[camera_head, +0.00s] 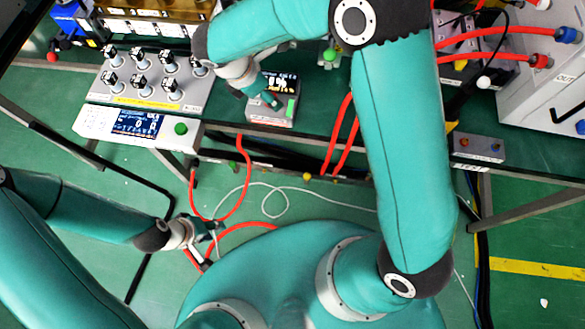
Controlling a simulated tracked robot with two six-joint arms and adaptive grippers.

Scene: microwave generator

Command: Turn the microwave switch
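No label marks a microwave switch clearly enough to read. A small grey box (272,117) with a lit display (283,84) and a green part (291,108) stands on the bench at the upper middle. My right arm reaches over from the right, and its gripper (270,98) is at this box, overlapping its display; whether it touches is unclear, and its fingers are mostly hidden. A grey panel (140,92) with several black-and-silver knobs (142,85) lies to the left. My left gripper (211,243) hangs low, away from the bench, with its fingers apart and seemingly empty.
A white control unit (92,122) with a blue screen (137,123) and green button (181,129) sits at the bench's front. Red cables (246,165) hang near my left gripper. A white cabinet (535,95) stands at the right, and a small grey box (478,148) lies before it.

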